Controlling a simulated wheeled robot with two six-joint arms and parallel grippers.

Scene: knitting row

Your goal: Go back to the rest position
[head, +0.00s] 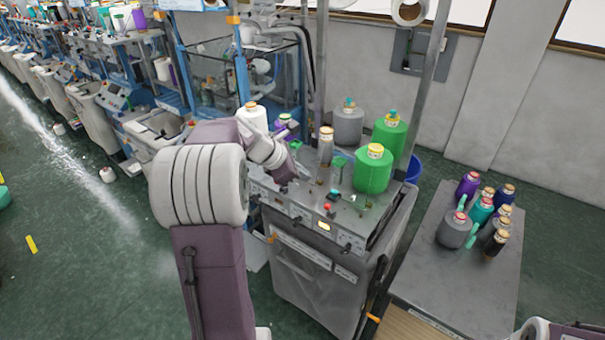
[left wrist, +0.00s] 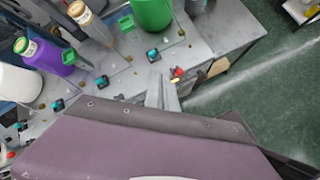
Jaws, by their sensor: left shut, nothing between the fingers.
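My left gripper (left wrist: 162,92) is shut and empty in the left wrist view, its two pale fingers together over the machine's front edge, close to a red button (left wrist: 178,72). In the head view my left arm reaches from the lower left to the knitting machine (head: 300,212); its purple wrist is over the left part of the machine top, and the fingertips are hard to make out. A piece of my right arm shows at the bottom right corner of the head view; its gripper is out of view.
Green cones (head: 373,170), a grey cone (head: 348,126) and a white cone (head: 252,117) stand on the machine near my left arm. A grey side table (head: 440,280) at the right holds several yarn cones. More machines line the left. Green floor at lower left is mostly clear.

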